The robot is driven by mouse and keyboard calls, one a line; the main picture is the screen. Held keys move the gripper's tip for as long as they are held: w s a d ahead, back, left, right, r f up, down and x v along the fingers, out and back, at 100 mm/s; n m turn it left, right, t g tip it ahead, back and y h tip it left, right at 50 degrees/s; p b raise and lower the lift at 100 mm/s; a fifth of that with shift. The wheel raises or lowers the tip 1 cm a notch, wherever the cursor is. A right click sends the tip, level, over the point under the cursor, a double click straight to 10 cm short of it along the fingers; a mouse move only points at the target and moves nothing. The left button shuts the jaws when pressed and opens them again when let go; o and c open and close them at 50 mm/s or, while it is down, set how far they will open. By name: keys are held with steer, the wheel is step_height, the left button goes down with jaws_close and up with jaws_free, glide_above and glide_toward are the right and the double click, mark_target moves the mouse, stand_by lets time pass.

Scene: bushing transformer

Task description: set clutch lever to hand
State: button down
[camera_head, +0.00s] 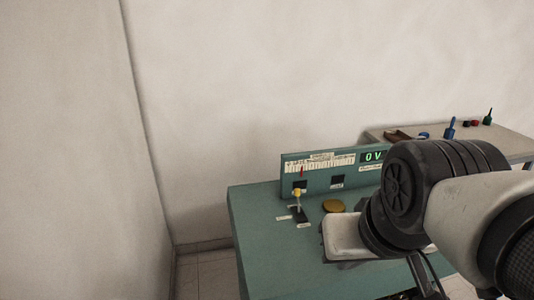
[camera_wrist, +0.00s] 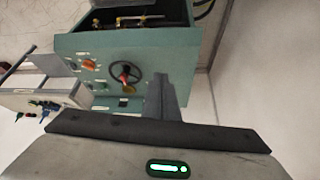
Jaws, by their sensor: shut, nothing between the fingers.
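A small lever with a yellow knob (camera_head: 297,193) stands up from a dark slot plate on the green console top in the head view. Small white labels lie beside it, too small to read. I cannot tell for certain that it is the clutch lever. My gripper (camera_wrist: 163,78) shows shut and empty in the wrist view, apart from the green cabinet (camera_wrist: 185,62) behind it. In the head view my arm covers the console's right part.
An upright panel (camera_head: 312,183) with a green display (camera_head: 374,157) stands at the console's back. A round brass disc (camera_head: 334,205) is right of the lever. A side table (camera_head: 512,142) holds small coloured plugs. A wall is close behind; the left floor is clear.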

steer(key=w+d+f+n+h+b, duration=0.1)
steer(key=w+d+f+n+h, duration=0.15)
steer(key=w, duration=0.75)
steer(key=w+d+f+n+h+b, duration=0.1)
steer(key=w+f+h+b, duration=0.2)
steer(key=w, duration=0.7)
steer(key=w+d+f+n+h, duration=0.15)
steer(key=w+f, duration=0.25)
steer(key=w, duration=0.6)
steer(key=w+a+f+n+t, duration=0.2)
steer(key=w+a+f+n, duration=0.1)
steer(key=w+a+f, duration=0.2)
steer(key=w+a+f+n+t+b, duration=0.1)
steer(key=w+a+f+n+t, duration=0.1)
steer(key=w+a+f, duration=0.3)
steer(key=w+a+f+n+t+h+b, duration=0.1)
steer(key=w+a+f+n+t, duration=0.1)
steer(key=w+a+f+n, duration=0.2)
steer(key=shift+w+a+f+t, duration=0.1)
steer(key=shift+w+a+f, duration=0.2)
steer(key=shift+w, duration=0.3)
steer(key=shift+w+a+f+t, duration=0.15)
steer(key=shift+w+a, duration=0.1)
steer(key=shift+w, duration=0.35)
steer(key=shift+w+a+f+t, duration=0.1)
steer(key=shift+w+a+f, duration=0.2)
steer(key=shift+w, duration=0.3)
steer(key=shift+d, duration=0.1)
